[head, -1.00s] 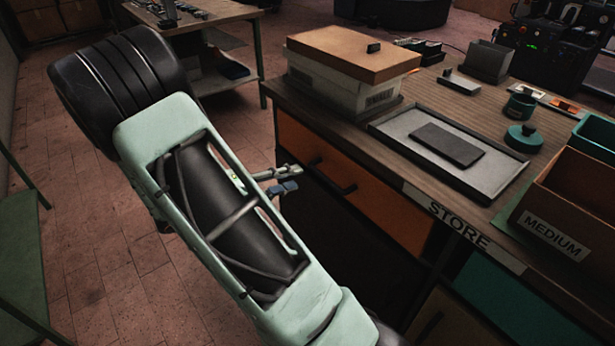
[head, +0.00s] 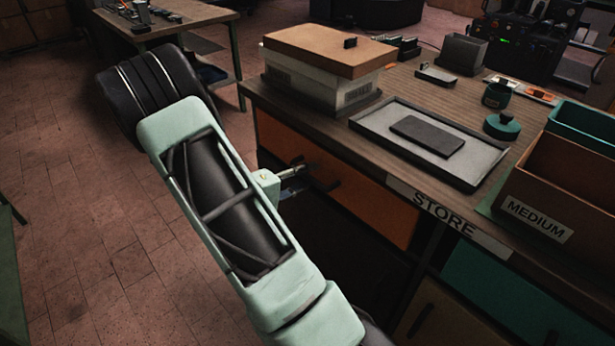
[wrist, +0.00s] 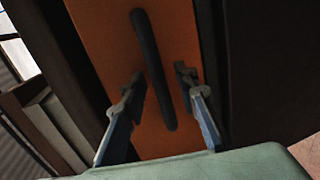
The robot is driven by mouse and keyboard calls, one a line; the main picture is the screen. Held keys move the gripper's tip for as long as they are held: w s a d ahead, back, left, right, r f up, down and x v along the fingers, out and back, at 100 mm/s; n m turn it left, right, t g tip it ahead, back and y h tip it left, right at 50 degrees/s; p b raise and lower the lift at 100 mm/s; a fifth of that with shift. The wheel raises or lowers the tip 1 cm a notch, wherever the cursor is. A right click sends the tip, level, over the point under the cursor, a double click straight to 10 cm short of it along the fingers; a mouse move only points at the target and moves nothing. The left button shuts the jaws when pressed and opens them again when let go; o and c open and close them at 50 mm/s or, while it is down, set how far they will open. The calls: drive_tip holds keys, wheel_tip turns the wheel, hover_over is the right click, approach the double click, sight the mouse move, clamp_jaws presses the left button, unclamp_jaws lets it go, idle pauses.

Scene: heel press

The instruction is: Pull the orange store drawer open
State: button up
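The orange store drawer (head: 375,198) is in the front of the wooden counter, under the STORE label, and looks shut. Its dark bar handle (head: 322,178) is on the drawer front. In the wrist view the orange front (wrist: 100,45) fills the middle, with the black handle (wrist: 152,70) running steeply across it. My gripper (wrist: 158,88) is open, one finger on each side of the handle's lower part, with gaps showing on both sides. Whether the fingertips reach past the bar is hard to tell. In the head view my gripper (head: 298,180) is beside the handle, partly hidden by my arm.
On the counter (head: 400,85) stand a lidded box (head: 325,70), a grey tray (head: 370,125) with a dark pad, and a brown MEDIUM bin (head: 560,190). A teal drawer (head: 515,295) is at the lower right. The floor (head: 75,230) at left is clear.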

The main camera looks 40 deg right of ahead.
drive_tip(key=shift+d, duration=0.1)
clamp_jaws()
idle(0.5)
drive_tip(key=f+b+v, duration=0.1)
drive_tip(key=f+v, duration=0.2)
drive_tip(key=v, duration=1.1)
drive_tip(key=a+f+b+v, duration=0.1)
drive_tip(key=f+b+v, duration=0.1)
drive_tip(key=v, duration=1.2)
drive_tip(key=shift+s+a+f, duration=0.25)
drive_tip(key=shift+a+f, duration=0.15)
unclamp_jaws()
